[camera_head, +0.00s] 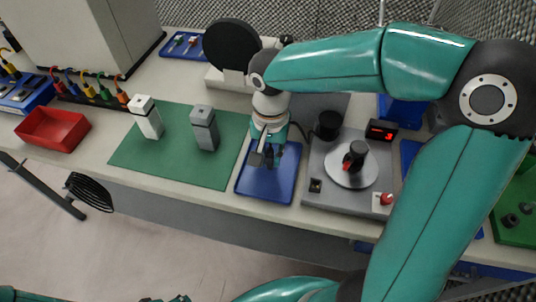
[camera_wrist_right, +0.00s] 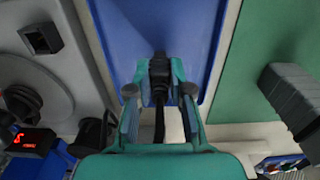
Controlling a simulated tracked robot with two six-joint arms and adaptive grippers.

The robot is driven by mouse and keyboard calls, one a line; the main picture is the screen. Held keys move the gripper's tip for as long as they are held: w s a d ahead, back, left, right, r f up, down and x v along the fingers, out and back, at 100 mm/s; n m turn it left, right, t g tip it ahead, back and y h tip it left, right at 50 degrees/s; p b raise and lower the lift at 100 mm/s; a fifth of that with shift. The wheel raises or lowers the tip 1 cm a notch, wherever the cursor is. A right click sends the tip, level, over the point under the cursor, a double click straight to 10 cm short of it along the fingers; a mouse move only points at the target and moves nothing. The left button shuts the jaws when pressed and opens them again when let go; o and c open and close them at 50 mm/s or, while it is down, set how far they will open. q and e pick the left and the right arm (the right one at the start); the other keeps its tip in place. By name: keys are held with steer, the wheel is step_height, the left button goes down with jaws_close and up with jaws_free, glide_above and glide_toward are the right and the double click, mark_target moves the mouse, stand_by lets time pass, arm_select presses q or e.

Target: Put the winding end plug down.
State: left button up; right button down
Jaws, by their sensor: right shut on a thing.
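My right gripper (camera_head: 267,157) is over the blue tray (camera_head: 262,188), pointing down. In the right wrist view my right gripper (camera_wrist_right: 159,92) is shut on a small black winding end plug (camera_wrist_right: 159,68). A dark cable-like strip runs back from the plug between the fingers. The blue tray (camera_wrist_right: 190,30) lies beyond the plug with nothing else seen on it. I cannot tell whether the plug touches the tray. My left gripper is not clearly seen; only bits of teal arm show at the bottom edge of the head view.
A green mat (camera_head: 170,171) left of the tray holds a white-topped block (camera_head: 147,118) and a grey block (camera_head: 204,128). Right of the tray stands a grey machine (camera_head: 324,190) with a round disc (camera_head: 351,174). A red bin (camera_head: 53,128) is at far left.

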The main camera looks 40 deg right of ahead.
steer(key=shift+f, duration=0.2)
steer(key=c, duration=1.1)
jaws_free()
steer(key=shift+r, duration=0.1)
steer(key=shift+o, duration=0.2)
steer(key=shift+r, duration=0.1)
steer(key=shift+r, duration=0.25)
step_height(320, 180, up, 12)
steer(key=shift+f+p, duration=0.2)
steer(key=shift+p, duration=0.5)
